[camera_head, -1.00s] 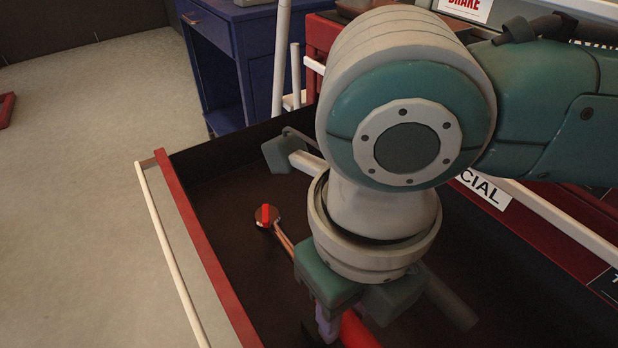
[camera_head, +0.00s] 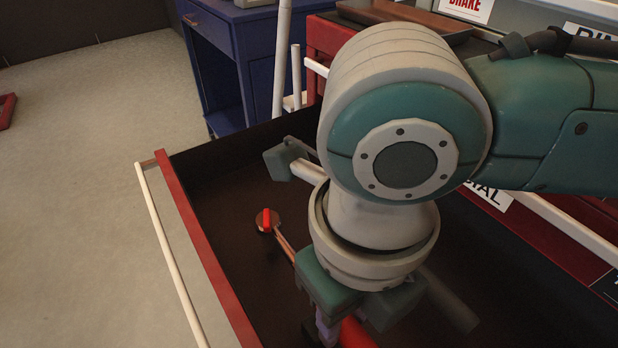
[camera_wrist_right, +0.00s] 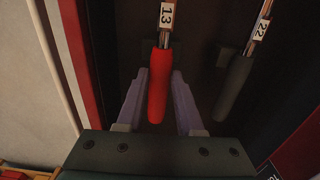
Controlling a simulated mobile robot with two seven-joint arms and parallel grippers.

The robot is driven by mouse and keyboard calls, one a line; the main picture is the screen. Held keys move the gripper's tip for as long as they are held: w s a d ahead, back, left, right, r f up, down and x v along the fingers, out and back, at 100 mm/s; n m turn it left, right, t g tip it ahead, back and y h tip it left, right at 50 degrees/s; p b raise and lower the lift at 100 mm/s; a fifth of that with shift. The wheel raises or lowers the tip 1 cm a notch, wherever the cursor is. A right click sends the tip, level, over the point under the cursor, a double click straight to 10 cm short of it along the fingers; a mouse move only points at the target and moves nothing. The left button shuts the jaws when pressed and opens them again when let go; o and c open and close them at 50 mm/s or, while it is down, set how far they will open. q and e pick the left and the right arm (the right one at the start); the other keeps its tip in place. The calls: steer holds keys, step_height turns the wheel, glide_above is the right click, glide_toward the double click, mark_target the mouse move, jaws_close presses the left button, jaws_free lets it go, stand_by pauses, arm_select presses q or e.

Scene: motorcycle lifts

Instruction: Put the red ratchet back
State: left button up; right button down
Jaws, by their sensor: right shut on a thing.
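The red ratchet has a red handle (camera_wrist_right: 159,85), a metal shaft with a "13" label, and a round head with a red lever (camera_head: 267,220). It is inside the open dark drawer (camera_head: 225,170), its head pointing to the upper left in the head view. My right gripper (camera_wrist_right: 157,84) is shut on the red handle, one purple finger on each side. In the head view my right wrist covers part of the shaft and handle. I cannot tell whether the ratchet touches the drawer floor. My left gripper is not in view.
A dark-handled tool (camera_wrist_right: 233,85) labelled "22" lies to the right in the wrist view. The drawer has a red front edge (camera_head: 205,250) and a white handle bar (camera_head: 170,250). A blue cabinet (camera_head: 240,65) stands behind. Open floor lies left.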

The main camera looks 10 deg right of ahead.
steer(key=shift+f+b, duration=0.3)
steer(key=shift+f, duration=0.2)
stand_by(0.5)
steer(key=shift+c, duration=2.3)
jaws_free()
